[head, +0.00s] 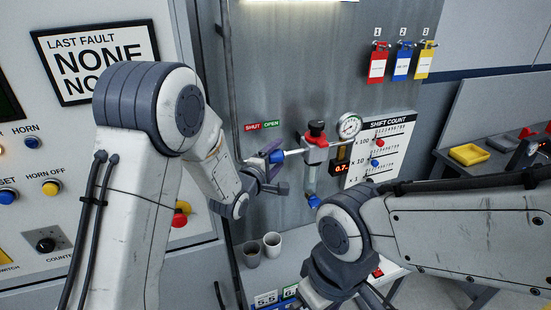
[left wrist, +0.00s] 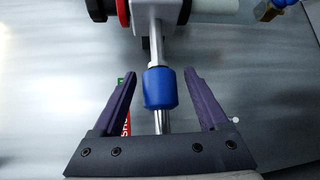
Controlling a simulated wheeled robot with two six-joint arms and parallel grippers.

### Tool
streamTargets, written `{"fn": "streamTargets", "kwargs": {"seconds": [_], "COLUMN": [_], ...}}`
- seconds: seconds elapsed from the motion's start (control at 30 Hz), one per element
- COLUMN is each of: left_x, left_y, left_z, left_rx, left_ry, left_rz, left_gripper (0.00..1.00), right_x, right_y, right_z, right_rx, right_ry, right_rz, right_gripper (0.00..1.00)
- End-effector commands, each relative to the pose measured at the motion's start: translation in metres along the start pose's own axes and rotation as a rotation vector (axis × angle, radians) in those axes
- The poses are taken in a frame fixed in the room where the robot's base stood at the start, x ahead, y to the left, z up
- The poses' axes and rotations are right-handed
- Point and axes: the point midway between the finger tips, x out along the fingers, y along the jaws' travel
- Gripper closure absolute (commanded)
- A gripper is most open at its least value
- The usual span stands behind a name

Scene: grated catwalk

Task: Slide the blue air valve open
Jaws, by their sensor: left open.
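The blue air valve (head: 277,157) is a sleeve on a thin metal rod, left of the red-and-white pipe fitting on the grey wall panel. In the left wrist view the blue valve (left wrist: 160,88) sits between my fingers, with bare rod on both sides. My left gripper (head: 281,171) is open around it, with a gap on each side in the left wrist view (left wrist: 150,78). A red SHUT label (head: 252,127) and a green OPEN label (head: 271,124) are above the rod, the valve roughly below OPEN. My right arm shows at lower right; its gripper is not visible.
A pressure gauge (head: 349,125) and a black-and-red knob (head: 316,129) are right of the valve. A second blue part (head: 313,200) hangs below the fitting. Two cups (head: 272,244) stand on the ledge below. A button panel (head: 45,188) is at left.

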Motion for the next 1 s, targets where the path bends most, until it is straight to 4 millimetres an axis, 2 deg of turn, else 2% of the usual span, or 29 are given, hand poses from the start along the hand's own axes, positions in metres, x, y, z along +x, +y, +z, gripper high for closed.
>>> {"fn": "streamTargets", "kwargs": {"seconds": [0.17, 0.47, 0.7, 1.0], "left_x": [-0.017, -0.080, -0.098, -0.104], "left_y": [-0.002, -0.003, -0.002, 0.000], "left_z": [-0.001, 0.000, 0.000, 0.001], "left_rx": [0.000, 0.000, 0.000, 0.000], "left_ry": [0.002, 0.000, -0.001, -0.001], "left_rz": [0.002, 0.004, 0.003, 0.000], "left_gripper": [0.23, 0.23, 0.23, 0.23], "right_x": [0.011, 0.037, 0.058, 0.060], "right_y": [0.001, 0.003, 0.004, 0.004], "right_z": [0.001, 0.002, 0.003, 0.003], "right_rx": [0.001, 0.005, 0.004, 0.003], "right_ry": [0.000, 0.000, 0.000, 0.000], "right_rz": [0.000, 0.000, 0.000, 0.000], "right_gripper": [0.00, 0.00, 0.00, 0.00]}}
